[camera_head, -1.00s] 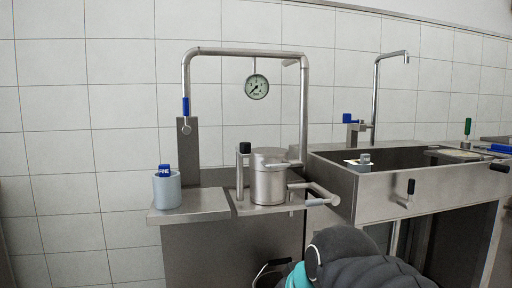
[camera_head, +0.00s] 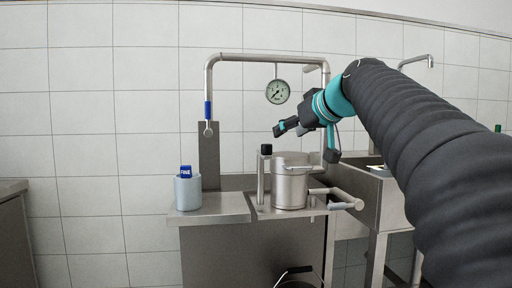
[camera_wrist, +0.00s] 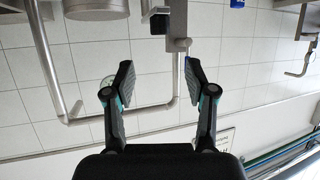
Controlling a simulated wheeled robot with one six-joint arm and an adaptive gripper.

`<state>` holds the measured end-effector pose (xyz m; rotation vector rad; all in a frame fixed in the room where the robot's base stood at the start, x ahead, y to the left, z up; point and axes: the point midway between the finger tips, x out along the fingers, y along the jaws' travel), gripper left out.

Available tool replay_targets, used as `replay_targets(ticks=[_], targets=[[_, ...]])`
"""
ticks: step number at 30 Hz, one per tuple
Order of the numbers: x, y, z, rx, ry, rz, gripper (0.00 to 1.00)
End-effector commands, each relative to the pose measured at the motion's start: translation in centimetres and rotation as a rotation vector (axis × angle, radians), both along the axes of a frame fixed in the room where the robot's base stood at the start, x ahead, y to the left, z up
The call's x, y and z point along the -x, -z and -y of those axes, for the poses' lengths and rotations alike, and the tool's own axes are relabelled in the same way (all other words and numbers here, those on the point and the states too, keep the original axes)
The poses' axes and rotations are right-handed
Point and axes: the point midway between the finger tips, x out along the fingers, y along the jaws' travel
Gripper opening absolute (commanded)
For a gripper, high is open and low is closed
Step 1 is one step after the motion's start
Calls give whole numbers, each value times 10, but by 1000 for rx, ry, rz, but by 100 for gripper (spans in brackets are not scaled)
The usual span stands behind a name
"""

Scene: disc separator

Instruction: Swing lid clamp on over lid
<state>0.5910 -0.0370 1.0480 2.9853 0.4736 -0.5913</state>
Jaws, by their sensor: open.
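The steel separator pot (camera_head: 291,188) stands on the counter with its flat lid (camera_head: 291,159) on top. A thin upright post with a black knob (camera_head: 265,150), which looks like the lid clamp, stands at the pot's left side, not across the lid. My gripper (camera_head: 306,142) is open and empty, above the pot and to the right of the knob, apart from both. In the wrist view, turned upside down, the open fingers (camera_wrist: 158,78) show nothing between them. The black knob (camera_wrist: 159,23) is at the top there, and part of the pot (camera_wrist: 96,8) at top left.
A steel pipe (camera_head: 270,57) arches behind the pot, with a gauge (camera_head: 277,92) hanging from it. A blue-handled valve (camera_head: 208,109) is at its left end. A light cup (camera_head: 188,194) stands on the counter's left. A pipe handle (camera_head: 345,204) juts out at right.

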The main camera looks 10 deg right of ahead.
Motion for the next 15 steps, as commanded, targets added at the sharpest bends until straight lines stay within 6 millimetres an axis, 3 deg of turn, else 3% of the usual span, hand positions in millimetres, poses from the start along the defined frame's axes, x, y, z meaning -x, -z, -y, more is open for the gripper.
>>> replay_targets(ticks=[15], targets=[[-82, 36, -28, 0, -2, -3, 56]])
